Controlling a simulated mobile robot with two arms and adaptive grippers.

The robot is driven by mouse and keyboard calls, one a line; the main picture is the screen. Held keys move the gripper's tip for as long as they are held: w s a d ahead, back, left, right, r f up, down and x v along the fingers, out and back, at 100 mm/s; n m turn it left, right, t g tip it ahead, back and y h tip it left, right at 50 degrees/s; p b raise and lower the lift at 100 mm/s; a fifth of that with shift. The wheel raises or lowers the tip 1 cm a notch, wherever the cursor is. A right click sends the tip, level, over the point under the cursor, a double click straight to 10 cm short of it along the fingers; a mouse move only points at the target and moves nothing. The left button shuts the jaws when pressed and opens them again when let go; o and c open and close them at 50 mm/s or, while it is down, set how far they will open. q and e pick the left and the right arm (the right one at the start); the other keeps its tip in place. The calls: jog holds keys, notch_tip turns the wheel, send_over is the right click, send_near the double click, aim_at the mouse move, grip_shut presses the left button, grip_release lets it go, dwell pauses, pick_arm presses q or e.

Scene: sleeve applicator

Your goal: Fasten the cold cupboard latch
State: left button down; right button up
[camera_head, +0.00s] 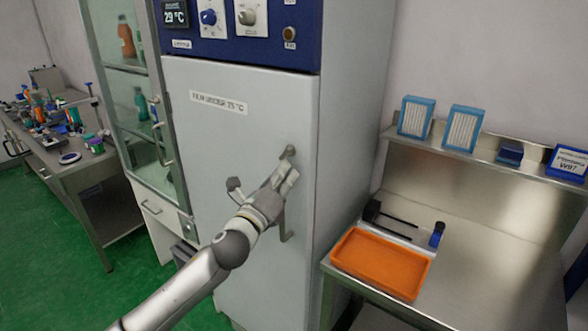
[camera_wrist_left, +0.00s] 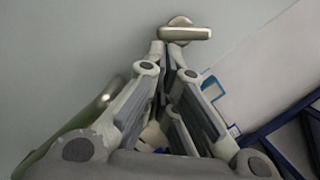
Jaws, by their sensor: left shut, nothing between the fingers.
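The cold cupboard (camera_head: 225,150) is a tall pale grey cabinet with a blue control panel, and its door looks closed. The latch (camera_head: 289,152) is a small metal piece near the door's right edge; in the left wrist view the latch (camera_wrist_left: 185,33) shows as a rounded bar on a knob. My left gripper (camera_head: 287,172) is shut and empty, just below the latch. In the left wrist view its fingertips (camera_wrist_left: 172,48) meet right at the latch bar; I cannot tell if they touch it. A vertical door handle (camera_head: 287,230) is partly hidden behind the gripper. My right gripper is not in view.
A steel bench (camera_head: 480,275) with an orange tray (camera_head: 382,262) stands close on the right, under a shelf with blue-framed boxes (camera_head: 463,128). A glass-door cabinet (camera_head: 130,110) adjoins on the left. A cluttered table (camera_head: 75,165) stands farther left.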

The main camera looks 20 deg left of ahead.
pick_arm(q)
jog(key=shift+w+a+f+m+h+b, duration=0.1)
jog(key=shift+a+m+h+b, duration=0.2)
jog(key=shift+m, duration=0.7)
jog(key=shift+w+a+f+m+h+b, duration=0.1)
jog(key=shift+a+m+h+b, duration=0.2)
jog(key=shift+m, duration=0.7)
jog(key=shift+w+a+r+m+h+b, duration=0.1)
jog(key=shift+a+m+h+b, duration=0.15)
jog(key=shift+m, duration=0.55)
jog(key=shift+w+a+m+h+b, duration=0.1)
jog(key=shift+a+m+h, duration=0.2)
jog(key=shift+m, duration=0.5)
jog(key=shift+w+a+r+m+h+b, duration=0.1)
jog(key=shift+a+m+h+b, duration=0.2)
jog(key=shift+m, duration=0.5)
dwell(1.6)
jog(key=shift+s+d+f, duration=0.1)
jog(key=shift+s+f, duration=0.05)
dwell(0.9)
jog(key=v, duration=1.1)
jog(key=shift+s, duration=0.35)
